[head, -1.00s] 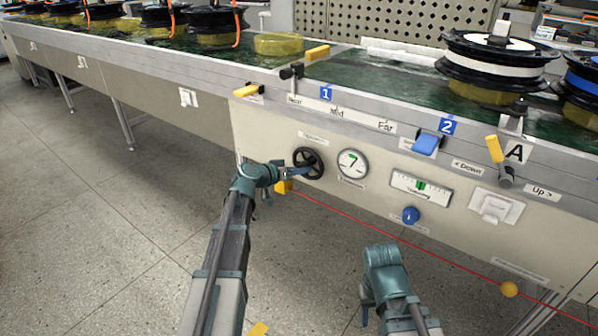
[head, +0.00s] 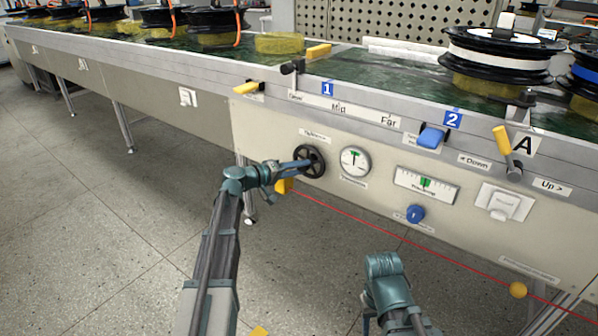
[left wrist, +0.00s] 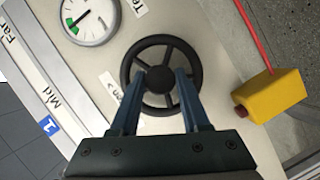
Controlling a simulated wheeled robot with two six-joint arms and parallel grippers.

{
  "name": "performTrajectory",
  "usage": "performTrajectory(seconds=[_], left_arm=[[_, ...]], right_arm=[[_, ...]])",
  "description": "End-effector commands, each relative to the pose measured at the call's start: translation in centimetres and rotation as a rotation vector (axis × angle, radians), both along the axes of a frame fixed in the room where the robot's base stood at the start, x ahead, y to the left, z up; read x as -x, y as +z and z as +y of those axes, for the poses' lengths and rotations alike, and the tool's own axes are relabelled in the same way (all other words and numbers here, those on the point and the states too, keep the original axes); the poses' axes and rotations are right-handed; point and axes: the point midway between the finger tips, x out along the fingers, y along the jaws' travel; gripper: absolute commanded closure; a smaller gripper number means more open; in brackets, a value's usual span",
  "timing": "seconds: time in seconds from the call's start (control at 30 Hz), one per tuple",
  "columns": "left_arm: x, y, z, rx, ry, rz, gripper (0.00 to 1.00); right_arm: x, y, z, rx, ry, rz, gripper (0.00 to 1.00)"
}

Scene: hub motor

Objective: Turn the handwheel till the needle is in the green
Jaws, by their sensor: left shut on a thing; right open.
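The black spoked handwheel (head: 315,168) is on the front panel. It also shows in the left wrist view (left wrist: 191,50). My left gripper (head: 303,164) is shut on it; in the left wrist view my left fingers (left wrist: 160,76) lie on either side of its hub. The round white gauge (head: 355,162) is just right of the wheel. Its needle points up at the green band at the top, as far as the small dial shows. The gauge is partly cut off in the left wrist view (left wrist: 93,18). My right gripper (head: 367,322) is low, mostly hidden, away from the panel, and open.
A second meter (head: 427,185), a blue knob (head: 415,214), a blue switch (head: 431,136) and a yellow-handled lever (head: 503,140) are to the right on the panel. A yellow box (head: 283,186) with a red cord hangs below the wheel.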

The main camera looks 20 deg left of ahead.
Motion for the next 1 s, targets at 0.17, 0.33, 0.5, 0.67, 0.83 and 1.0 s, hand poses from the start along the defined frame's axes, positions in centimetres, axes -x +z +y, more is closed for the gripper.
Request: performTrajectory(seconds=[0.17, 0.33, 0.5, 0.67, 0.83, 1.0], left_arm=[[0.10, -0.16, 0.02, 0.033, -0.002, 0.015, 1.00], [0.10, -0.10, 0.02, 0.045, -0.002, 0.020, 1.00], [0.11, -0.08, 0.02, 0.046, -0.002, 0.020, 1.00], [0.11, -0.07, 0.02, 0.046, -0.002, 0.020, 1.00], [0.07, -0.05, 0.02, 0.047, -0.001, 0.019, 0.25], [0.04, -0.02, 0.02, 0.047, 0.000, 0.019, 0.24]], right_arm=[[0.00, -0.36, 0.00, 0.000, 0.000, 0.000, 0.50], [-0.01, -0.40, 0.00, 0.000, 0.000, 0.000, 0.50], [-0.01, -0.38, 0.01, 0.000, 0.000, 0.000, 0.50], [0.00, -0.38, 0.00, 0.000, 0.000, 0.000, 0.50], [0.00, -0.38, 0.00, 0.000, 0.000, 0.000, 0.50], [0.00, -0.37, 0.00, 0.000, 0.000, 0.000, 0.50]])
